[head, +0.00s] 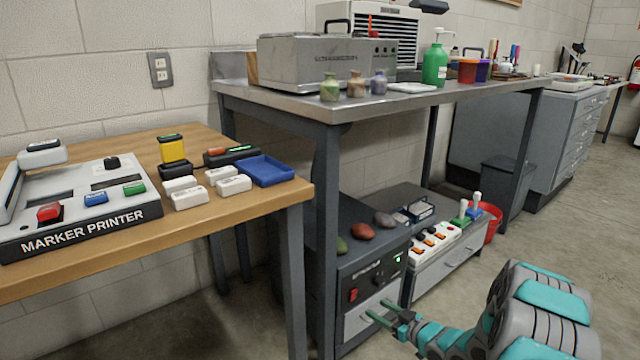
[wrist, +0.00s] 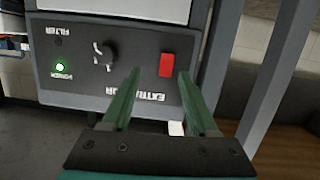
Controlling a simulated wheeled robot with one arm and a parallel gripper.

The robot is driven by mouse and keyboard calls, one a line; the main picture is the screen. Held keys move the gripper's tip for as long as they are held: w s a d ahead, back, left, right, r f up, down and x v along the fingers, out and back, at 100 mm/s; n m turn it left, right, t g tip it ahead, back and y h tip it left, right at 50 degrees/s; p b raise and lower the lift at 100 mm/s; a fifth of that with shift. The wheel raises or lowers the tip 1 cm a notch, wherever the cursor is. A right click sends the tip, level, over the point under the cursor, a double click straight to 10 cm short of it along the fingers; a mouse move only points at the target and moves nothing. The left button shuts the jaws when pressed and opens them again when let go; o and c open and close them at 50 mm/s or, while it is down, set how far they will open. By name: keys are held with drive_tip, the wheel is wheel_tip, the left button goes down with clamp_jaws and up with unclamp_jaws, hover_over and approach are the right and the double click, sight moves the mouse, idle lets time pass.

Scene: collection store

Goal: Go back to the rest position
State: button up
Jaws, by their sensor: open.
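My gripper (head: 376,309) is at the lower middle of the head view, in front of the dark extractor unit (head: 345,272) under the metal bench. Its two green fingers are apart with nothing between them; they also show in the wrist view (wrist: 159,73). The wrist view shows the unit's front panel (wrist: 140,85) upside down, with a red switch (wrist: 167,65), a black knob (wrist: 104,52) and a lit green lamp (wrist: 60,67). I cannot tell whether the fingertips touch the panel. My arm reaches in from the lower right.
The metal bench (head: 330,107) and its leg (head: 326,240) stand close by. A wooden table (head: 230,205) with a marker printer (head: 85,230) is at left. A low grey cabinet (head: 440,275) with a control panel is right of the unit. The floor (head: 585,200) at right is clear.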

drive_tip(key=d+r+m+g+h+p, duration=0.1)
drive_tip(key=d+r+g+h, duration=0.1)
drive_tip(key=d+r+h, duration=0.35)
drive_tip(key=s+d+r+m+g+h+p, duration=0.1)
drive_tip(key=s+r+m+g+h+p, duration=0.2)
drive_tip(key=s+r, duration=0.75)
drive_tip(key=s+a+r+m+g, duration=0.1)
drive_tip(key=s+a+r+g, duration=0.2)
drive_tip(key=s, duration=1)
drive_tip(key=s+a+r+m+g+p, duration=0.1)
drive_tip(key=s+a+r+g, duration=0.2)
drive_tip(key=s, duration=0.9)
drive_tip(key=s+a+r+m+g, duration=0.1)
drive_tip(key=s+a+r+g, duration=0.2)
drive_tip(key=s, duration=1)
drive_tip(key=a+r, duration=0.1)
drive_tip(key=a, duration=0.1)
drive_tip(key=shift+s+a+r, duration=0.2)
drive_tip(key=shift+s+a, duration=0.15)
